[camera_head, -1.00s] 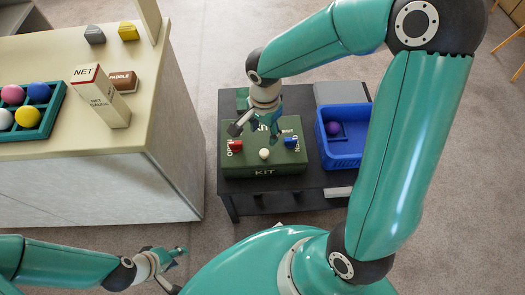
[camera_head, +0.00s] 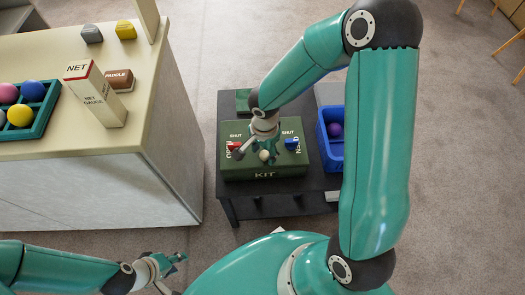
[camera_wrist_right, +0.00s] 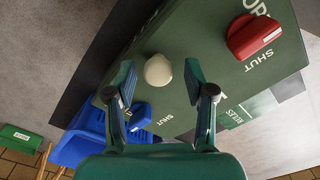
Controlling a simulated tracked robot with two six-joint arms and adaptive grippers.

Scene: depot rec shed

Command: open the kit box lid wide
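The dark green kit box (camera_head: 285,172) sits on a low dark table with its lid flat and shut. A red latch (camera_head: 233,147) is on the lid's left and a blue latch (camera_head: 291,144) on its right, near SHUT and OPEN labels. My right gripper (camera_head: 266,149) is low over the knob. In the right wrist view it is open, with the knob (camera_wrist_right: 158,70) in line with the gap between its fingertips. My left gripper (camera_head: 172,262) is apart at lower left, seemingly open and empty.
A blue bin (camera_head: 332,155) with a purple ball (camera_head: 335,130) stands right of the box on the dark table (camera_head: 265,206). A pale counter (camera_head: 110,145) at left holds a net gauge box (camera_head: 95,93) and a tray of balls (camera_head: 45,122). My right arm crosses above the bin.

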